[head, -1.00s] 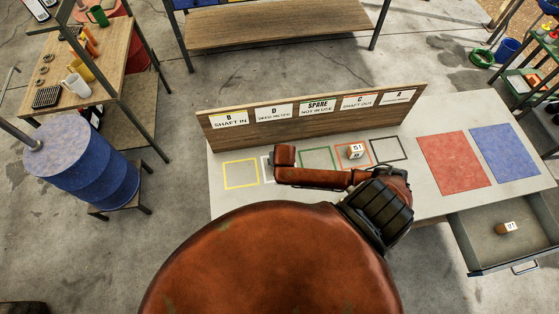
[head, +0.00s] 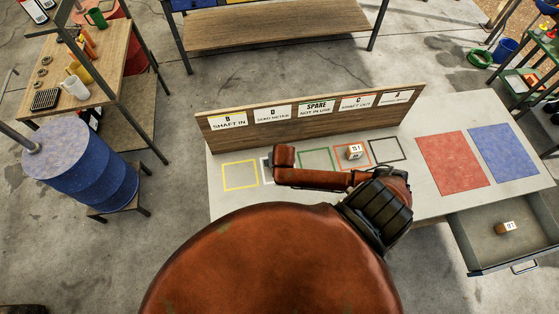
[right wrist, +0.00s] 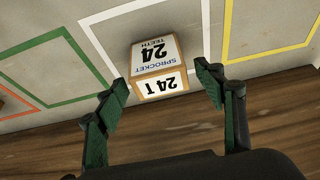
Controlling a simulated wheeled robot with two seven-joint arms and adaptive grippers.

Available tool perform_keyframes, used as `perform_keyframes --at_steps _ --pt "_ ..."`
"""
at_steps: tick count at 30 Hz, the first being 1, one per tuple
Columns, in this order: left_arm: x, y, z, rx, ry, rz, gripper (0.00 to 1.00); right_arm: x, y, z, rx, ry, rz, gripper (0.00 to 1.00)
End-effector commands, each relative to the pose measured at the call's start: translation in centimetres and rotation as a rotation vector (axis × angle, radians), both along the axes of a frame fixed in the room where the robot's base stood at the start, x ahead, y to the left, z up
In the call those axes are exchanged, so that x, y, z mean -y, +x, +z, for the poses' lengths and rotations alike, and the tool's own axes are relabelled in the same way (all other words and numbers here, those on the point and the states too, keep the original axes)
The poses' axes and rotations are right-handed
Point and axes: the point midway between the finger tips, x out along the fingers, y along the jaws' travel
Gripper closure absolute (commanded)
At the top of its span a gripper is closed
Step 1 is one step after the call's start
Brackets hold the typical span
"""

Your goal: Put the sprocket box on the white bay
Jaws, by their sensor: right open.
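The sprocket box (right wrist: 155,86), a small brown box with white "SPROCKET 24 TEETH" and "24 T" labels, shows in the right wrist view within the white-outlined bay (right wrist: 97,42), towards its board-side edge. Whether it rests on the surface is hard to tell. My right gripper (right wrist: 160,82) is open, with one green finger on each side of the box and visible gaps to it. In the head view my arm hides the box and most of the white bay (head: 265,172). My left gripper is not in view.
A label board (head: 310,112) stands behind the bays. The yellow bay (head: 224,175) and green bay (head: 303,157) flank the white one. Another labelled box (head: 354,152) sits in the red bay. An open drawer (head: 480,228) at right holds a small box (head: 505,228).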

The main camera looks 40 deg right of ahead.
Motion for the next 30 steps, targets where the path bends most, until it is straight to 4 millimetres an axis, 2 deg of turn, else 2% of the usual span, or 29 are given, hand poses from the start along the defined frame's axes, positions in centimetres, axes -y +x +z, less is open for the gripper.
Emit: perform_keyframes --at_steps 9,15,21,30 --pt "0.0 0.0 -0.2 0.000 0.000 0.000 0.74 -1.3 -2.2 6.0 0.002 0.004 0.001 0.37" --pt "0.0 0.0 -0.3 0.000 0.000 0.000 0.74 -1.9 -3.2 8.9 0.000 0.002 0.001 0.37" --pt "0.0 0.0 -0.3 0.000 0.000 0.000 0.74 -2.0 -3.7 10.0 -0.001 0.000 0.000 0.37" --pt "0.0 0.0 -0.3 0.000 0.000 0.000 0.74 -1.9 -3.7 10.0 -0.002 -0.001 -0.004 0.37"
